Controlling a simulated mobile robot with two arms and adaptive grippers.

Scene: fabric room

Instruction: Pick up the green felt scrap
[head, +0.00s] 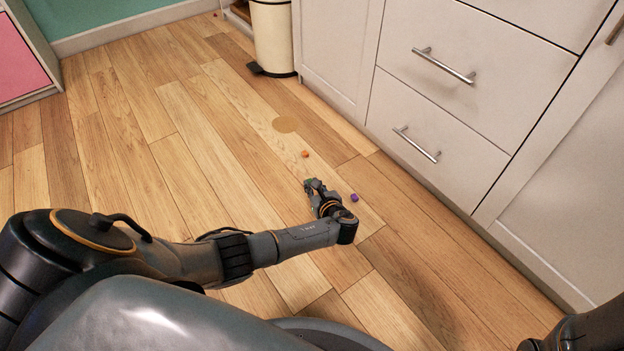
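A small green piece, likely the green felt scrap (308,181), shows at the fingertips of my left gripper (315,186), low over the wood floor. The fingers partly hide it. It is too small to tell whether the fingers are closed on it or only beside it. My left arm reaches in from the left, with the gripper pointing away from me. My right gripper is out of view; only a dark part of my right arm shows at the bottom right corner.
An orange scrap (305,154) lies just beyond the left gripper, and a purple scrap (354,197) lies to its right. A round tan patch (286,125) is farther off. White cabinets (440,110) line the right. A cream bin (273,38) stands at the back. Floor at left is clear.

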